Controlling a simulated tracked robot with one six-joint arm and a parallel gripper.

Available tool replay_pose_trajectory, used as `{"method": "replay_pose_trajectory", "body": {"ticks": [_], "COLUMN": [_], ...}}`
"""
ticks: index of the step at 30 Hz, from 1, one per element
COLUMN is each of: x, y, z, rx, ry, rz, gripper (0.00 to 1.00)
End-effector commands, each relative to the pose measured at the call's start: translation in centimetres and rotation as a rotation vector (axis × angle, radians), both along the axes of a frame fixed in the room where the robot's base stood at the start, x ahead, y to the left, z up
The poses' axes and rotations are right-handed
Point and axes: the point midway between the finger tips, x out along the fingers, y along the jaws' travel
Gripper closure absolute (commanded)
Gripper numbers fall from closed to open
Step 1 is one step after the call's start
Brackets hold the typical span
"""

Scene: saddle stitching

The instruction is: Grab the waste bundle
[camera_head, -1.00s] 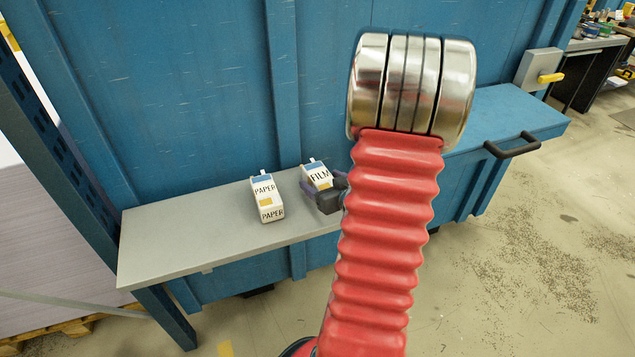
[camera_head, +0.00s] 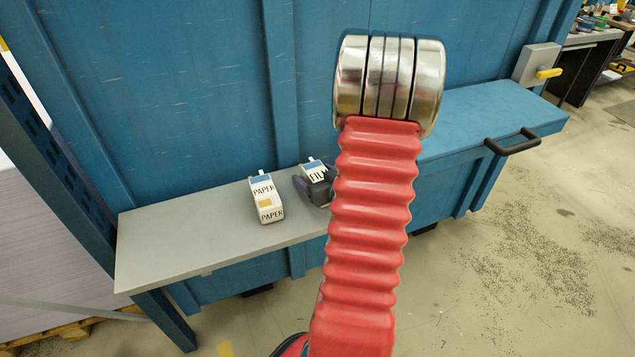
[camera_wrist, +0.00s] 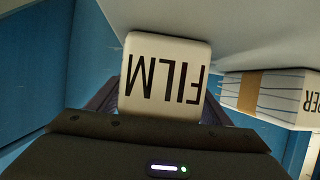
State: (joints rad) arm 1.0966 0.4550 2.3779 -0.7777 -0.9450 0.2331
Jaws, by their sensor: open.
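Two white bundles stand on the grey shelf (camera_head: 190,238). One is marked FILM (camera_head: 314,168); the other is marked PAPER (camera_head: 266,200) and stands to its left. My gripper (camera_head: 314,187) is at the near side of the FILM bundle and partly hides it. In the wrist view the FILM bundle (camera_wrist: 165,75) appears upside down between the two dark fingers of my open gripper (camera_wrist: 158,103). I cannot tell whether the fingers touch it. The PAPER bundle (camera_wrist: 262,95) shows at the right of the wrist view, apart from the fingers.
A blue panelled wall (camera_head: 190,90) rises behind the shelf. A blue ledge with a black handle (camera_head: 512,143) lies to the right. Scraps litter the floor at right.

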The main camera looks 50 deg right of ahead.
Motion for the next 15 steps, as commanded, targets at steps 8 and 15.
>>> {"method": "replay_pose_trajectory", "body": {"ticks": [8,15], "x": [-0.39,-0.45], "y": [-0.27,-0.31], "z": [0.01,0.02], "rx": [0.000,0.000], "ry": [0.000,0.000], "rz": [-0.009,-0.010], "gripper": [0.27,0.35]}}
